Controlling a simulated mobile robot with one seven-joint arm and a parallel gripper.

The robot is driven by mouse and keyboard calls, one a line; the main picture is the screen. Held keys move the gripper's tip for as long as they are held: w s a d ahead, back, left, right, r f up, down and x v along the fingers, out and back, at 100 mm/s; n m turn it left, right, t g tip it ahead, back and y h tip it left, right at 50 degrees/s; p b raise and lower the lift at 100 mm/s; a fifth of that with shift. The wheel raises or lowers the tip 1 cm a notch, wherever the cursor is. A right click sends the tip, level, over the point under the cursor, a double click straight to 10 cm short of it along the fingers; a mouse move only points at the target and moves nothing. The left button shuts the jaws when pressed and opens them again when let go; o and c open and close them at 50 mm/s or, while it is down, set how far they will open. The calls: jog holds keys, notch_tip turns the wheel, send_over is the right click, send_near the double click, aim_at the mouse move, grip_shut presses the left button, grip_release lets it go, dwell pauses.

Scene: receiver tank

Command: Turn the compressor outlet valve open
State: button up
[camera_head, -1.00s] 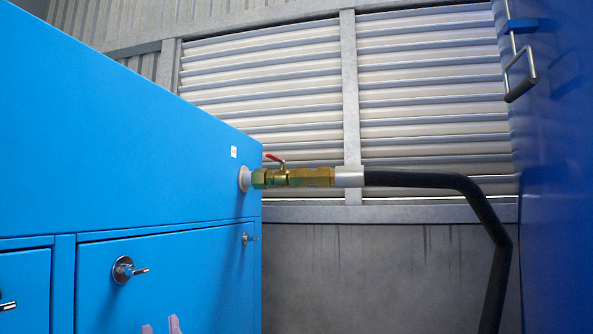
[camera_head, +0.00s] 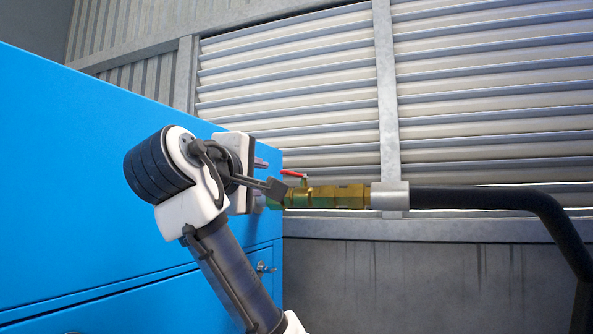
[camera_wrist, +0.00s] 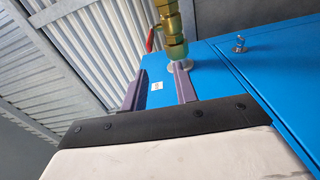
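The compressor outlet valve (camera_head: 325,196) is a brass fitting on the right end of the blue compressor cabinet (camera_head: 60,190). Its small red lever (camera_head: 292,174) sits on top and points left, toward the cabinet. In the wrist view the brass valve (camera_wrist: 172,28) is at the top, with the red lever (camera_wrist: 150,39) to its left. My gripper (camera_head: 262,180) is beside the valve's cabinet end, partly hidden by my arm. In the wrist view my gripper (camera_wrist: 161,70) has its two purple fingers apart, with nothing held between them. The lever is beyond the fingertips.
A grey metal collar (camera_head: 390,197) joins the valve to a black hose (camera_head: 480,200) that runs right and bends down. A louvred wall (camera_head: 290,95) stands behind. A cabinet latch (camera_head: 262,267) sits below the valve. The space above the valve looks free.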

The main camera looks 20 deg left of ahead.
aim_at(291, 174)
jog(key=shift+h, duration=0.3)
jog(key=w+p, duration=0.2)
jog(key=w, duration=0.2)
jog(key=w+d+r+p, duration=0.1)
jog(key=w, duration=0.2)
jog(key=w+r+p, duration=0.1)
jog(key=w+p, duration=0.1)
jog(key=w, duration=0.2)
jog(key=shift+w+d+p, duration=0.2)
jog(key=shift+w+p, duration=0.1)
jog(key=shift+w, duration=0.05)
jog(key=shift+w+f, duration=0.15)
jog(key=shift+w, duration=0.5)
jog(key=shift+c, duration=0.4)
grip_shut()
